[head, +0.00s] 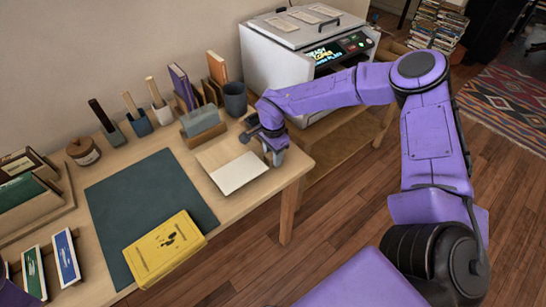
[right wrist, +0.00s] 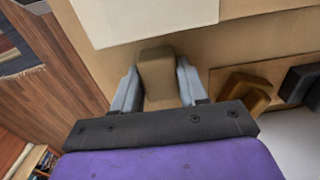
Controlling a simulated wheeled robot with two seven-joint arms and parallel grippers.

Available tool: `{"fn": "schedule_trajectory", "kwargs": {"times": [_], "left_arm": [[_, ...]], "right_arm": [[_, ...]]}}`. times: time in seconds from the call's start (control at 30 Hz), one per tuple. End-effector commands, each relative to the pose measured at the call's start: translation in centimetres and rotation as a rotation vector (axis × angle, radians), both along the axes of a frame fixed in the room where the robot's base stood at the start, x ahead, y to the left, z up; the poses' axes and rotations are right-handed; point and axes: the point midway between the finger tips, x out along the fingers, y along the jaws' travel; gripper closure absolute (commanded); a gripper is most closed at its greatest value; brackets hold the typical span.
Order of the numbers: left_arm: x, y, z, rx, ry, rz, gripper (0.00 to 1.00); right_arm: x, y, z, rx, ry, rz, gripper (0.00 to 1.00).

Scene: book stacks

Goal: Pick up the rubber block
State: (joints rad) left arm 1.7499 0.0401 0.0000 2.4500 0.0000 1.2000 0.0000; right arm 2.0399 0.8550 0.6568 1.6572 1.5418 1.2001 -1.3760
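A tan-brown block, which looks like the rubber block (right wrist: 157,72), lies between the two grey fingers of my right gripper (right wrist: 157,85) in the right wrist view. One finger stands on each side, very near its sides. I cannot tell whether they press on it. In the head view my right gripper (head: 275,153) points down at the desk's right end, beside a white pad, and hides the block. My left gripper is not in view; only a purple sliver of my left arm shows at the lower left edge.
The desk (head: 228,212) holds a white pad (head: 238,173), a yellow book (head: 163,248) on a dark green mat (head: 140,190), a dark cup (head: 235,98) and book holders. A copier (head: 285,65) stands behind my right arm. A brown object (right wrist: 246,92) lies right of the gripper.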

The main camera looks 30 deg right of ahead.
Motion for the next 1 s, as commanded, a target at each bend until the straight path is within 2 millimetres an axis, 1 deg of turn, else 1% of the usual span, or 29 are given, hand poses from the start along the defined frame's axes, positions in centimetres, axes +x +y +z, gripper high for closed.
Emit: {"fn": "schedule_trajectory", "kwargs": {"times": [0.37,0.47,0.57,0.6,0.67,0.83,0.9,1.0], "left_arm": [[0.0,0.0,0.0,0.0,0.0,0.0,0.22],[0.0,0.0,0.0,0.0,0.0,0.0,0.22],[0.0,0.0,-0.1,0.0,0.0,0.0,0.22],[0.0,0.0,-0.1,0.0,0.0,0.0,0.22],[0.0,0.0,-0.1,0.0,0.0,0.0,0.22],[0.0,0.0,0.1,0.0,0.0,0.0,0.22],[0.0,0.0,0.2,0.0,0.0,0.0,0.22],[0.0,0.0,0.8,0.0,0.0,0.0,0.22]], "right_arm": [[0.0,0.0,0.3,0.0,-0.001,0.0,0.87],[0.1,0.0,1.0,0.0,-0.003,0.0,0.87],[0.1,0.0,2.6,0.0,-0.005,0.0,0.87],[0.1,0.0,3.5,0.001,-0.005,-0.001,0.87],[-1.1,-0.6,4.8,0.004,-0.005,-0.003,0.87],[-4.8,-2.4,9.9,0.008,-0.01,-0.002,0.87],[-6.9,-3.4,10.6,0.011,-0.007,-0.002,0.87],[-9.2,-4.6,11.8,0.009,-0.007,-0.003,0.87]]}}
